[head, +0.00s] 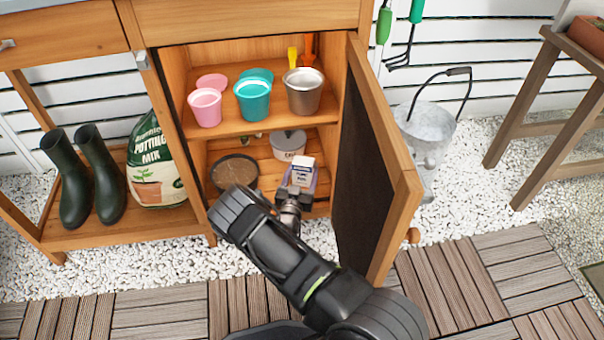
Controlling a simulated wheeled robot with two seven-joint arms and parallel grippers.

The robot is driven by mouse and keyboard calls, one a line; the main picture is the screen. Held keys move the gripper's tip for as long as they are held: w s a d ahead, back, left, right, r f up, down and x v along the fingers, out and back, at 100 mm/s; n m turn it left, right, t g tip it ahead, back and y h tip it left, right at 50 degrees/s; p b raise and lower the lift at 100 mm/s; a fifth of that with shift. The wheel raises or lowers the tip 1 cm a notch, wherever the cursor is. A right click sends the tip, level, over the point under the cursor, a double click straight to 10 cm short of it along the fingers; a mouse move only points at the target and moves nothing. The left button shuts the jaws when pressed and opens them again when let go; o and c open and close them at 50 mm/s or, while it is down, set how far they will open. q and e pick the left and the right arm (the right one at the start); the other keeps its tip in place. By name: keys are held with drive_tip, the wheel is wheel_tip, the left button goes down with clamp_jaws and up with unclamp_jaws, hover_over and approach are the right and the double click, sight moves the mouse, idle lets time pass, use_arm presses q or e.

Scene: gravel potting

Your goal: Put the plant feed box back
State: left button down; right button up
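The plant feed box (301,172), small with a white top and a bluish body, is upright at the front of the lower compartment of the open wooden cabinet (262,22). My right gripper (295,194) reaches in from below and its fingers are at the near side of the box, apparently closed on it. The box's lower part is hidden by the gripper, so I cannot tell whether it touches the cabinet floor. My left gripper is not in view.
The open cabinet door (372,170) stands close to the right of my arm. In the lower compartment are a white tub (288,145) and a dark round dish (234,170). Pink, teal and metal pots (304,92) stand on the shelf above. A potting mix bag (155,165) stands left.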

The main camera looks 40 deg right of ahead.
drive_tip(key=o, duration=0.3)
drive_tip(key=shift+r, duration=0.15)
drive_tip(key=shift+s+a, duration=0.15)
drive_tip(key=shift+a, duration=0.1)
drive_tip(key=p+v, duration=0.4)
drive_tip(key=v, duration=0.7)
drive_tip(key=shift+s+a+p, duration=0.15)
drive_tip(key=shift+p, duration=0.15)
